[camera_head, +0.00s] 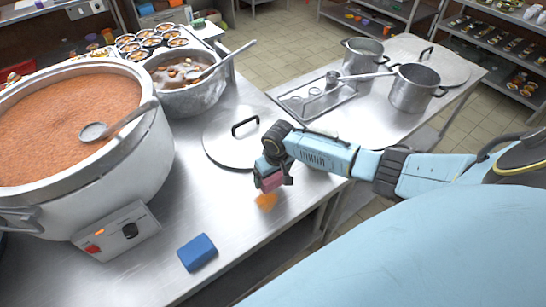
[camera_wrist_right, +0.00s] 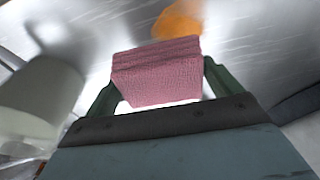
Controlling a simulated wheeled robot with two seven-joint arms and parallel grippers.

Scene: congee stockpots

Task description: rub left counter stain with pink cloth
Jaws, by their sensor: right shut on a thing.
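My right gripper (camera_head: 272,181) is shut on the folded pink cloth (camera_head: 271,182). It is just above the steel counter (camera_head: 225,212), near the counter's right edge. The right wrist view shows the pink cloth (camera_wrist_right: 156,72) between the two green fingers. An orange stain (camera_head: 266,201) lies on the counter just in front of and below the cloth. It also shows in the wrist view (camera_wrist_right: 177,20), beyond the cloth. I cannot tell whether the cloth touches the counter. My left gripper is not in view.
A blue folded cloth (camera_head: 197,252) lies near the front edge. A large pot of orange congee (camera_head: 128,172) and a smaller pot (camera_head: 191,95) stand at left. A lid (camera_head: 221,152) lies behind the gripper. A second counter at right holds two steel pots (camera_head: 413,95) and a tray (camera_head: 318,104).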

